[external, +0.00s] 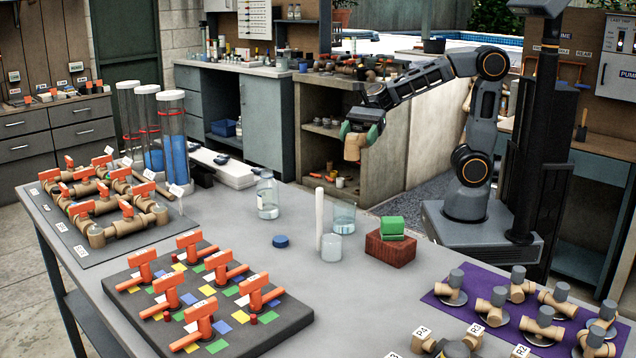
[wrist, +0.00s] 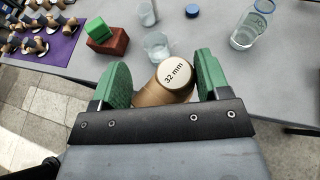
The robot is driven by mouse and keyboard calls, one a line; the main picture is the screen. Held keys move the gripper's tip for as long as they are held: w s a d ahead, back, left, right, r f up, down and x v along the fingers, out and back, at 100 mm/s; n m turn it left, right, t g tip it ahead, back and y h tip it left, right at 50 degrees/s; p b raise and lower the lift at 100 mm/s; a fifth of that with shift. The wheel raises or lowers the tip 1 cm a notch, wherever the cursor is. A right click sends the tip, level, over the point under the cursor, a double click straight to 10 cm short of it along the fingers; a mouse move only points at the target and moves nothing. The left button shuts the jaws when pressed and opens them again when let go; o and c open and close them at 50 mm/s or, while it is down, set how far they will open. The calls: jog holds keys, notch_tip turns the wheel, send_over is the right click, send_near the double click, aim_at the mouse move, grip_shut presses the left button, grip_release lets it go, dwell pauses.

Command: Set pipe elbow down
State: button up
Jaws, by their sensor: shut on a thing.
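My gripper (external: 360,130) is shut on a tan pipe elbow (external: 353,148) and holds it in the air at the table's far side. In the wrist view the elbow (wrist: 164,86) sits between the two green fingers of my gripper (wrist: 163,72). Its round end faces the camera and reads "32 mm". The fingers and the palm bar hide part of its body.
The grey table (external: 290,238) bears a red block with a green block (external: 391,228) on top, glass beakers (external: 344,217), a bottle (external: 267,196) and a blue cap (external: 281,241). A purple mat (external: 463,303) holds several tan fittings. A dark board (external: 125,302) holds orange-handled valves. Bare tabletop lies between them.

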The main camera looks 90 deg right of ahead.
jog(key=shift+s+a+f+n+g, duration=0.35)
jog(key=shift+s+f+n+g, duration=0.05)
jog(key=shift+s+f, duration=0.35)
jog(key=shift+y, duration=0.3)
jog(key=shift+w+a+f+b, duration=0.2)
jog(key=shift+w+a+f, duration=0.5)
jog(key=shift+w+f, duration=1.4)
jog(key=shift+w+a+f+b, duration=0.15)
jog(key=shift+w+a+f, duration=0.5)
jog(key=shift+w+f, duration=1.5)
jog(key=shift+w+a+f+b, duration=0.2)
jog(key=shift+w+a+f, duration=0.5)
jog(key=shift+w+f, duration=1.4)
jog(key=shift+f, duration=0.2)
jog(key=o, duration=1)
